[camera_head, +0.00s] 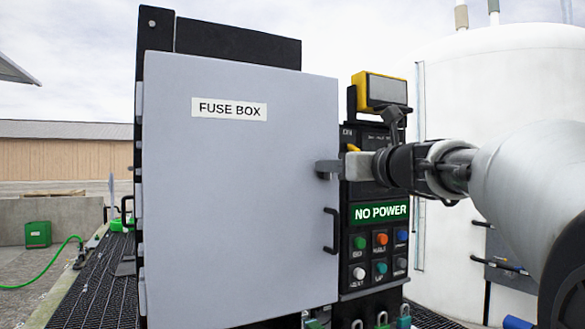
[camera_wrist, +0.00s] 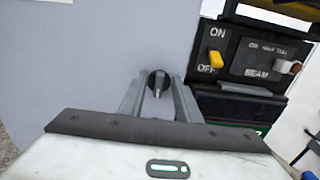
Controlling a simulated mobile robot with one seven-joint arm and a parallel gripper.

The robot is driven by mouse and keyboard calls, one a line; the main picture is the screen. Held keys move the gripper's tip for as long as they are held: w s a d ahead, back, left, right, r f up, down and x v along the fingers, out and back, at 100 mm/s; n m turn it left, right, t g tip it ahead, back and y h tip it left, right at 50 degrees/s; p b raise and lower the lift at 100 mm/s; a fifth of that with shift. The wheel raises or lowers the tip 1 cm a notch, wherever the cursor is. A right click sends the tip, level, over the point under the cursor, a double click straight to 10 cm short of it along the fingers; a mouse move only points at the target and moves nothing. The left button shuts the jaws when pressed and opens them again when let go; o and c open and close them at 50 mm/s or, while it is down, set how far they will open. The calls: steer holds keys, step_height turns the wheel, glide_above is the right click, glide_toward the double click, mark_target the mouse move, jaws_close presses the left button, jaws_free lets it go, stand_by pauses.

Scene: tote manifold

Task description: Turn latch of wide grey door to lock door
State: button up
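The wide grey door (camera_head: 235,190) carries a "FUSE BOX" label (camera_head: 229,109) and looks closed, its right edge against the control panel. Its latch (camera_wrist: 158,84) shows in the wrist view as a round black knob with a thin metal tab pointing toward the camera. My gripper (camera_head: 328,168) is at the door's right edge, above the black door handle (camera_head: 332,231). In the wrist view my gripper (camera_wrist: 160,82) has its two fingers apart, one on each side of the latch, with visible gaps beside the tab.
Right of the door is a black panel with a "NO POWER" sign (camera_head: 381,212), coloured buttons (camera_head: 381,255) and a yellow ON/OFF switch (camera_wrist: 215,59). A yellow-framed box (camera_head: 380,92) sits above it. A white tank (camera_head: 460,90) stands behind on the right.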

steer(key=shift+c, duration=0.3)
jaws_close()
steer(key=shift+s+n+b, duration=0.1)
steer(key=shift+n+b, duration=0.2)
steer(key=shift+n, duration=0.1)
steer(key=shift+s+a+f+n+b, duration=0.15)
steer(key=shift+n+b, duration=1.75)
steer(key=shift+n, duration=0.95)
steer(key=shift+a+f+n+b, duration=0.2)
steer(key=shift+n+b, duration=1.7)
steer(key=shift+n, duration=1)
steer(key=shift+s+a+f+n+b, duration=0.15)
steer(key=shift+n+b, duration=1.75)
steer(key=shift+n, duration=0.95)
steer(key=shift+w, duration=0.1)
